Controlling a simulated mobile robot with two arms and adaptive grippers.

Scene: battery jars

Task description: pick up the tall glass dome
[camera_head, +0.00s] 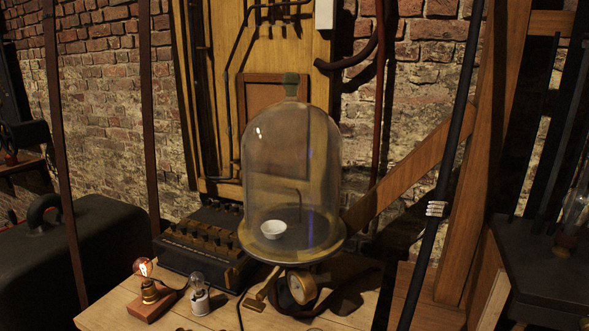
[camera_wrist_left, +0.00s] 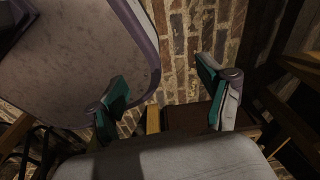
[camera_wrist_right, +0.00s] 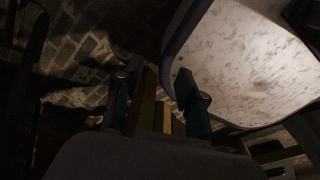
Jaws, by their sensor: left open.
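The tall glass dome (camera_head: 291,170) stands upright in the middle of the head view, on a round base on the wooden table. It is clear, with a greenish knob (camera_head: 291,84) on top. A small white bowl (camera_head: 273,229) shows through the glass. My left gripper (camera_wrist_left: 165,92) shows only in the left wrist view; its green-padded fingers are apart with nothing between them. My right gripper (camera_wrist_right: 157,85) shows only in the right wrist view; its dark fingers are apart and appear empty. Neither wrist view shows the dome, so I cannot tell their distances to it.
A dark keyed device (camera_head: 205,243) stands left of the dome. Two small bulbs on holders (camera_head: 150,289) (camera_head: 199,296) stand at the front left. A slanted wooden beam (camera_head: 415,160) and a dark pole (camera_head: 447,170) are on the right.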

